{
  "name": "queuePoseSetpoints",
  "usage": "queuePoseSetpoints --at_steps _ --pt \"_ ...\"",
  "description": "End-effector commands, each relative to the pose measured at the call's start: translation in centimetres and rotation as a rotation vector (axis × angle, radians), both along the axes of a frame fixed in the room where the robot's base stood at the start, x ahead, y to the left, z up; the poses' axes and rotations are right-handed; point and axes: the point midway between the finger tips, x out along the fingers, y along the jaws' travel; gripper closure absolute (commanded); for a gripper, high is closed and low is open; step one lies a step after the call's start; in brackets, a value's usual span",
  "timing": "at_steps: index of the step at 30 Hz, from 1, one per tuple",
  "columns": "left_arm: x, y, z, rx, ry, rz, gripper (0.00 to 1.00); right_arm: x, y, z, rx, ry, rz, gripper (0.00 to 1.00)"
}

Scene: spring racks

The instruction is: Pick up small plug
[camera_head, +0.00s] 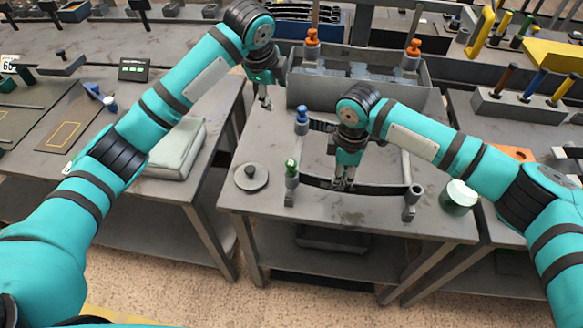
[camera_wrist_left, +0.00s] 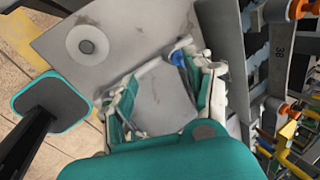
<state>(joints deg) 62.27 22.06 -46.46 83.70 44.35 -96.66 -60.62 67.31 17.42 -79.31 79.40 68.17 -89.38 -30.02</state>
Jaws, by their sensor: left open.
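No part is clearly marked as the small plug. A round grey disc with a central knob (camera_head: 251,177) lies on the middle table; it also shows in the left wrist view (camera_wrist_left: 86,46). A blue-capped post (camera_head: 302,116) and a green-capped post (camera_head: 291,168) stand at the left of a frame. My left gripper (camera_head: 265,97) is above the table's back left, beyond the disc. Its fingers are spread and empty in the left wrist view (camera_wrist_left: 160,88), with a blue cap near the right finger. My right gripper (camera_head: 343,184) points down at a dark curved bar (camera_head: 375,189); its grip is unclear.
A grey bin with orange-knobbed parts (camera_head: 400,95) stands at the back of the middle table. A white-topped green cylinder (camera_head: 459,196) is near the right edge. A folded cloth (camera_head: 175,150) lies on the left table.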

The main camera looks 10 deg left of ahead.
Motion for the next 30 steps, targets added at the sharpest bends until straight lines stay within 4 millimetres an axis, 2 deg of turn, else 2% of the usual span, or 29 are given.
queuePoseSetpoints --at_steps 1,4,9,12,14,24,30 --pt "-1.6 -1.7 0.2 0.029 0.049 -0.098 0.47 0.0 -0.1 -0.1 -0.002 0.0 -0.002 1.0" --pt "-5.1 -4.0 -0.3 0.078 0.162 -0.272 0.47 0.1 -0.1 -0.1 -0.002 0.0 -0.002 1.0" --pt "-9.3 -5.4 -0.8 0.138 0.308 -0.455 0.47 0.1 -0.1 -0.1 -0.003 -0.001 -0.002 1.0" --pt "-10.6 -5.6 -1.1 0.153 0.352 -0.504 0.47 0.1 -0.1 -0.1 -0.003 -0.001 -0.003 1.0" --pt "-10.9 -5.6 -1.7 0.158 0.366 -0.517 0.47 0.1 -0.1 -0.1 -0.003 -0.001 -0.003 1.0" --pt "-11.0 -5.7 -7.1 0.155 0.371 -0.521 0.47 0.1 -0.1 0.0 -0.002 -0.002 -0.003 1.0" --pt "-11.0 -5.8 -8.5 0.156 0.37 -0.52 0.47 0.1 -0.1 0.0 -0.002 -0.002 -0.003 1.0"
